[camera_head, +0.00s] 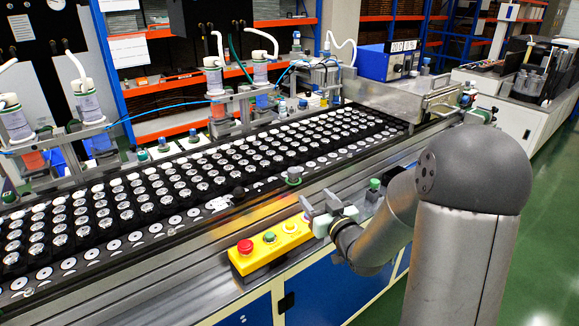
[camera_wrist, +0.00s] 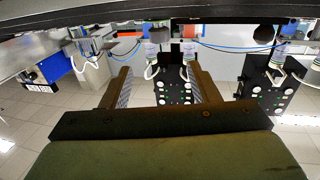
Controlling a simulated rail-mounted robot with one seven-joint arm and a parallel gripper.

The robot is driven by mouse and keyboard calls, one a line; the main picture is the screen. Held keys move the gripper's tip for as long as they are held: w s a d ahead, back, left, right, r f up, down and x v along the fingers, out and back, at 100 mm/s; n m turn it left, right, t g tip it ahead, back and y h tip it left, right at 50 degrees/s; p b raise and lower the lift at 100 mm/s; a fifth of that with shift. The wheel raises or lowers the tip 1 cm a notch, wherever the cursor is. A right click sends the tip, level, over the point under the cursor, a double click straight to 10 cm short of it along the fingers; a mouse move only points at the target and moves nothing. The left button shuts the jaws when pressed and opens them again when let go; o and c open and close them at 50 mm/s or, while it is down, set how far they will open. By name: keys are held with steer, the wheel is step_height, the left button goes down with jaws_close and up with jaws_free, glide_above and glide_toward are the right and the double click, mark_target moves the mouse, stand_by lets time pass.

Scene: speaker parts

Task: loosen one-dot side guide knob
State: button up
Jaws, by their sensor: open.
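My gripper (camera_head: 319,203) is open and empty at the near edge of the conveyor, beside the yellow button box. Its two spread fingers also show in the wrist view (camera_wrist: 160,72), with nothing between them. Another green-topped knob (camera_head: 374,184) stands to the right of my gripper, near my arm. Dot marks are too small to make out.
The yellow button box (camera_head: 270,243) with a red button sits on the conveyor's front, left of my gripper. Rows of speaker parts (camera_head: 150,200) fill the belt. Dispensers (camera_head: 213,80) and a blue instrument box (camera_head: 387,62) stand behind. Green floor at the right is clear.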

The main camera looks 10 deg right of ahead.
mark_target(291, 168)
steer(key=p+x, duration=0.4)
steer(key=x, duration=1.3)
steer(key=shift+w+d+p, duration=0.1)
steer(key=shift+p, duration=0.25)
steer(key=c, duration=1)
